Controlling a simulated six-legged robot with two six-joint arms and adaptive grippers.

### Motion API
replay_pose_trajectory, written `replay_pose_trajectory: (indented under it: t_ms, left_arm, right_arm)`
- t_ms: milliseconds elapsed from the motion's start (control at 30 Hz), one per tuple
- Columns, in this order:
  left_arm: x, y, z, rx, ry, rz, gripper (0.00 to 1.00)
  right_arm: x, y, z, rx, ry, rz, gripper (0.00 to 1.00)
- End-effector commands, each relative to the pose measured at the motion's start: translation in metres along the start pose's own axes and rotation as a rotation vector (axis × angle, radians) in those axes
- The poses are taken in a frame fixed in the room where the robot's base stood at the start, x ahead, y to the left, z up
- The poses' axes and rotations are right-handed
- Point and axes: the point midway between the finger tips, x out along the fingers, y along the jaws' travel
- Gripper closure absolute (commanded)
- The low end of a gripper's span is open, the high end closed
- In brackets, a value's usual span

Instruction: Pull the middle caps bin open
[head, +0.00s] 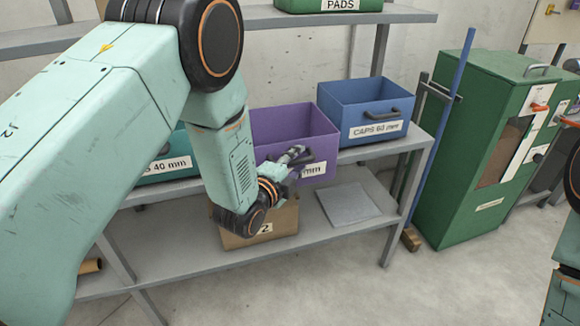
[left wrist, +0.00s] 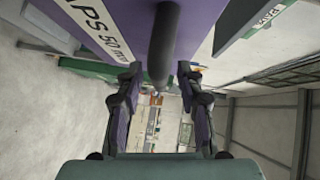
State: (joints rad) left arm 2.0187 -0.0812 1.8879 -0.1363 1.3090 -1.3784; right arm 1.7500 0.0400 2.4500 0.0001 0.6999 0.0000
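The middle caps bin (head: 314,125) is purple and open-topped, between a teal bin and a blue bin on the shelf. Its label is partly hidden by my left gripper (head: 298,160); in the left wrist view the label (left wrist: 103,25) reads "CAPS 50 mm". Its dark bar handle (left wrist: 164,45) runs between the two fingers of my left gripper (left wrist: 158,75). The fingers are spread, with a visible gap on each side of the handle. My right gripper is out of view; only part of my right arm shows at the right edge.
The blue "CAPS 60 mm" bin (head: 366,100) stands right of the purple one, the teal "40 mm" bin (head: 150,172) left. A cardboard box (head: 275,222) and a grey plate (head: 347,204) lie on the lower shelf. A green cabinet (head: 470,150) stands right. Front floor is clear.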

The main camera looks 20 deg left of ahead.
Motion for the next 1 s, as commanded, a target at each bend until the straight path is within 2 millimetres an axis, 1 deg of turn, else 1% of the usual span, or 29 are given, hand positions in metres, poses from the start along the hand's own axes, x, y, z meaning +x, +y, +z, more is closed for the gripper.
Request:
replay_pose_trajectory:
  t_ms: [167,500,600,700,800,1000]
  left_arm:
    - [-0.02,0.001,0.001,0.0,-0.001,0.004,0.63]
    - [-0.082,0.0,0.001,-0.003,-0.002,0.002,0.63]
    - [-0.098,0.001,0.001,-0.002,-0.002,0.003,0.63]
    - [-0.109,0.0,0.001,-0.002,-0.002,0.002,0.63]
    - [-0.115,0.0,0.001,0.0,0.0,0.001,0.63]
    - [-0.118,0.0,0.001,0.0,0.0,0.0,0.63]
  right_arm:
    - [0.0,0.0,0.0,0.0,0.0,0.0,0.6]
    - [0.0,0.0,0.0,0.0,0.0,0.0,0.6]
    - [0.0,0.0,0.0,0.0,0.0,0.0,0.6]
    - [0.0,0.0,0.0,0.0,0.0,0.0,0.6]
    - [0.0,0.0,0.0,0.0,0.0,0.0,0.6]
    - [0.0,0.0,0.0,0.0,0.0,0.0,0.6]
